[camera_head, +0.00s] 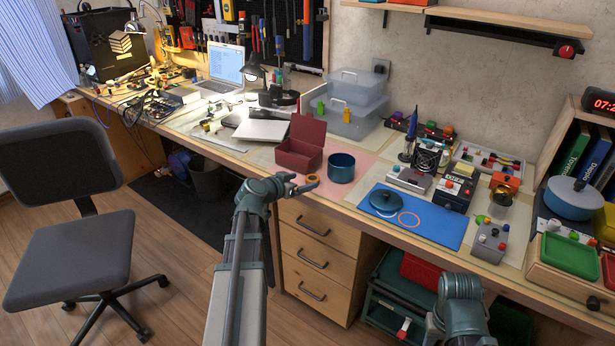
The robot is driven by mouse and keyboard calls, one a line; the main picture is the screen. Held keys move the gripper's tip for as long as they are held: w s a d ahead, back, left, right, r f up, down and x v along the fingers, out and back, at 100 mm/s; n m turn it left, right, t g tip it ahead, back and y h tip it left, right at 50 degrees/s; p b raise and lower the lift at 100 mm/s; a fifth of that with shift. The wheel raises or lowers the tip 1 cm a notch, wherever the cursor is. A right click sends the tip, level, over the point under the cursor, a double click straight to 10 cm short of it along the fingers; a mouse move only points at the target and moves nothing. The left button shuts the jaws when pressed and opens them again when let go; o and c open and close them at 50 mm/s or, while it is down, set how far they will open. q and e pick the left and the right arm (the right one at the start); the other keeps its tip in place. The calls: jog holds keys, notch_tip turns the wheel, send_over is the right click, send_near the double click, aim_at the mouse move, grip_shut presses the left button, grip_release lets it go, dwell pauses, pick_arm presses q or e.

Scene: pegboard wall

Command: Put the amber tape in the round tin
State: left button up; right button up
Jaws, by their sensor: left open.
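The amber tape (312,179) is a small orange ring near the desk's front edge, just left of the round tin. The round tin (341,167) is a dark blue open cylinder standing upright on the pink mat. My left gripper (301,184) is open, with its fingertips close to the tape's left side. I cannot tell whether they touch it. A dark teal round lid (385,200) lies on the blue mat. My right arm's wrist shows at the bottom right, but its gripper is not visible.
A dark red open box (301,146) stands behind the tape. Clear plastic bins (352,106) stand behind. Devices crowd the right side. An office chair (70,220) stands on the left.

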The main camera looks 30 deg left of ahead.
pick_arm(q)
jog(key=p+v, duration=0.2)
jog(key=v, duration=0.5)
jog(key=shift+s, duration=0.2)
